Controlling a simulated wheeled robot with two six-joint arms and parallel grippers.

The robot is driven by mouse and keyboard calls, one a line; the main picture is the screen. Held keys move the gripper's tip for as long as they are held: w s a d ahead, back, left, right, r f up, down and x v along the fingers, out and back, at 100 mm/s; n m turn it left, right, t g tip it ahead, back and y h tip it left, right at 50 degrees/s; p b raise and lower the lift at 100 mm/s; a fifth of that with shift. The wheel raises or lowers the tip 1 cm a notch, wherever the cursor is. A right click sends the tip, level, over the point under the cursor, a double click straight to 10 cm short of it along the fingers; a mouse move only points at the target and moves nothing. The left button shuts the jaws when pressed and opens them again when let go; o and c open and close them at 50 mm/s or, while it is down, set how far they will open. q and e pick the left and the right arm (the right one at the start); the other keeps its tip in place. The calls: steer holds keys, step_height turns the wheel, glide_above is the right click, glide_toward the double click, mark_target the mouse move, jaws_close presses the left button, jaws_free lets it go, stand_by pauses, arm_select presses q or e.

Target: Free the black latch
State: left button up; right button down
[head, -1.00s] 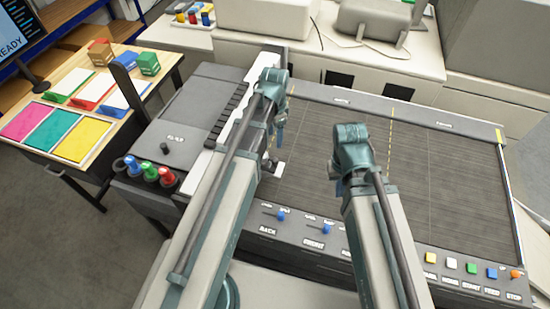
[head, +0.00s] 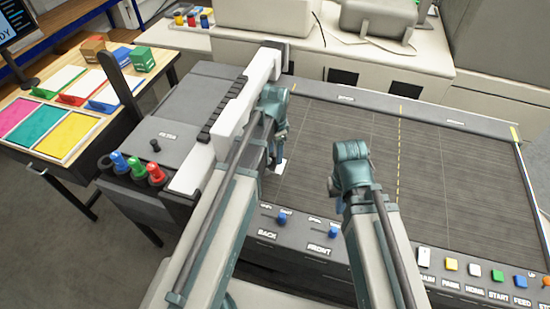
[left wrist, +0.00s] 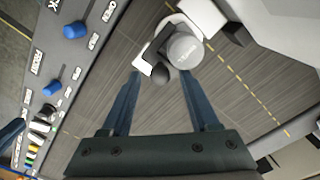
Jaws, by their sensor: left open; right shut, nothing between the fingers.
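In the left wrist view, a small rounded black part (left wrist: 163,75), which looks like the black latch, sits beside a round grey cap (left wrist: 186,48) on a white carriage piece (left wrist: 150,57). My left gripper (left wrist: 160,76) is open, with its two blue fingers on either side of the black part. I cannot tell whether they touch it. In the head view my left gripper (head: 278,145) is beside the white gantry (head: 240,105), over the bed's left side, and hides the latch. My right gripper (head: 337,198) is shut and empty above the bed's front edge, its tips mostly hidden.
The dark flat bed (head: 340,125) is clear to the right. Blue knobs (head: 282,217) and coloured buttons (head: 475,270) line the front panel. Coloured tools (head: 136,165) stand at the machine's left end. A wooden table (head: 40,160) with colour sheets is further left.

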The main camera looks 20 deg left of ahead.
arm_select(q)
steer(key=shift+f, duration=0.15)
steer(key=shift+c, duration=0.3)
jaws_close()
steer(key=shift+d, duration=0.1)
stand_by(1.1)
